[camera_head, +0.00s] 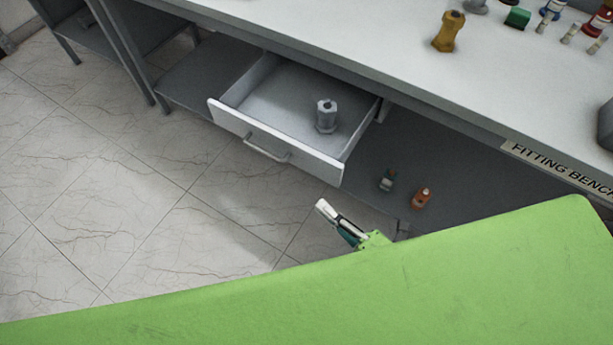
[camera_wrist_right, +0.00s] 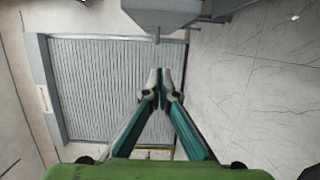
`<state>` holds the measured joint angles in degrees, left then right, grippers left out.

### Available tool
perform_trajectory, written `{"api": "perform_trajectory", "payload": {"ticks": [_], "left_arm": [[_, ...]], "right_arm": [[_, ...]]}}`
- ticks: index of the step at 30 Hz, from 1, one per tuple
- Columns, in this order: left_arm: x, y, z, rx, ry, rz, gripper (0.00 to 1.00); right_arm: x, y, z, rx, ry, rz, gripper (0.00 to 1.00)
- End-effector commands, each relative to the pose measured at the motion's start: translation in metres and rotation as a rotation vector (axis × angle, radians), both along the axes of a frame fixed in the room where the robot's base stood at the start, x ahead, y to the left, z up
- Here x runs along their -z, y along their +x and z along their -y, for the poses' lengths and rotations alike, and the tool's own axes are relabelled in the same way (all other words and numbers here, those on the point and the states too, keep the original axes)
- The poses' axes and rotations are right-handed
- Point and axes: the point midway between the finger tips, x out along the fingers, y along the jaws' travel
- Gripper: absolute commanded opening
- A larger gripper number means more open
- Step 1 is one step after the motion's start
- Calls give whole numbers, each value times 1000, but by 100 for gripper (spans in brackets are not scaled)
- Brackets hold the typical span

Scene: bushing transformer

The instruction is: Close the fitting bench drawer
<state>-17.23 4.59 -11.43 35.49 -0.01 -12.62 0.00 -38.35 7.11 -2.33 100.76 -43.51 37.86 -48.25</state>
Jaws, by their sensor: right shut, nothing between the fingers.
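The fitting bench drawer (camera_head: 235,121) stands pulled out below the white worktop in the head view. Its pale front has a bar handle (camera_head: 265,150). A grey hexagonal metal part (camera_head: 326,117) stands inside the drawer. My right gripper (camera_head: 321,204) is shut and empty, in front of the drawer near the right end of its front panel in the picture, with a visible gap. In the right wrist view the closed fingertips (camera_wrist_right: 160,73) meet, and a grey body, perhaps the drawer, is at the top edge. My left gripper is not in view.
The fitting bench top (camera_head: 370,50) holds a yellow-brown part (camera_head: 449,31) and several small coloured parts at the right. A small teal part (camera_head: 388,180) and an orange part (camera_head: 421,198) stand on the lower shelf. The tiled floor left of the drawer is clear.

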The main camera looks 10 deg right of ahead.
Motion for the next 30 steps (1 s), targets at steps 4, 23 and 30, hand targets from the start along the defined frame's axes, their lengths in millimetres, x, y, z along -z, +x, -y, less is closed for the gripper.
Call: {"api": "perform_trajectory", "payload": {"ticks": [4, 23, 30], "left_arm": [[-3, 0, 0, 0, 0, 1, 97], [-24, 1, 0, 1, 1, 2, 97], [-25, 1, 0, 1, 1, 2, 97]], "right_arm": [[-6, 9, -7, -7, -7, 19, 0], [-5, 104, -35, -6, -7, 12, 0], [-3, 113, -25, -5, -4, 11, 0]]}}
